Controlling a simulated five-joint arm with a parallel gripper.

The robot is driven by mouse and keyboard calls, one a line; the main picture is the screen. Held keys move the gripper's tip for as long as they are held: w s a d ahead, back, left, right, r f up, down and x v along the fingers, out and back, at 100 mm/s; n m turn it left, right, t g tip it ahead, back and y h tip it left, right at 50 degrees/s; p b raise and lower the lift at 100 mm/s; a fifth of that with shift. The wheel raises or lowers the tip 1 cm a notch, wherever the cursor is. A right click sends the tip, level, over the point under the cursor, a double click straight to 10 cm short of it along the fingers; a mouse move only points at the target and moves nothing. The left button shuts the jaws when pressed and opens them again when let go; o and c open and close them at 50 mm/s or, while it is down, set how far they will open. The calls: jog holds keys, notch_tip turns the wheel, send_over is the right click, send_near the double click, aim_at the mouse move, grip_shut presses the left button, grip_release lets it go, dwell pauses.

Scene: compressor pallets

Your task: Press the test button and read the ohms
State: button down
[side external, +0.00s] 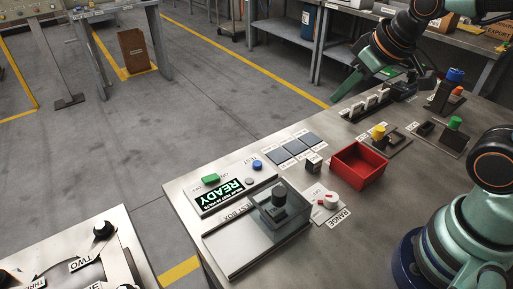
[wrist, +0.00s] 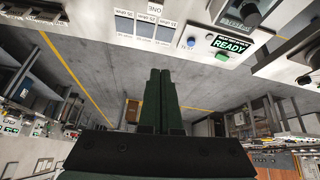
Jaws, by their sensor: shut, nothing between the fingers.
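The test box panel (side external: 236,187) lies on the near left of the steel bench. Its black display (side external: 221,195) reads READY in green and white. A blue button (side external: 257,165) sits beside the word TEST, and a green button (side external: 210,179) beside ON. In the wrist view, the display (wrist: 230,43) reads READY, and the blue button (wrist: 191,42) shows at upper right. My gripper (side external: 340,92) is up and to the right of the panel, clear of the buttons. In the wrist view, its two dark green fingers (wrist: 160,72) are together and empty.
A clear box (side external: 283,210) with a dark part inside stands beside the panel. Coloured-knob parts stand at the bench's right.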

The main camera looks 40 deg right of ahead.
jog(key=w+a+f+n+t, duration=0.1)
jog(key=w+a+f+n, duration=0.3)
jog(key=w, duration=0.3)
jog(key=n+t+y, duration=0.2)
jog(key=n, duration=0.4)
send_over(261, 164)
notch_tip(261, 164, down, 7)
jog(key=shift+f, duration=0.2)
jog(key=shift+s, duration=0.1)
jog(key=shift+f, duration=4.4)
jog(key=shift+f, duration=0.4)
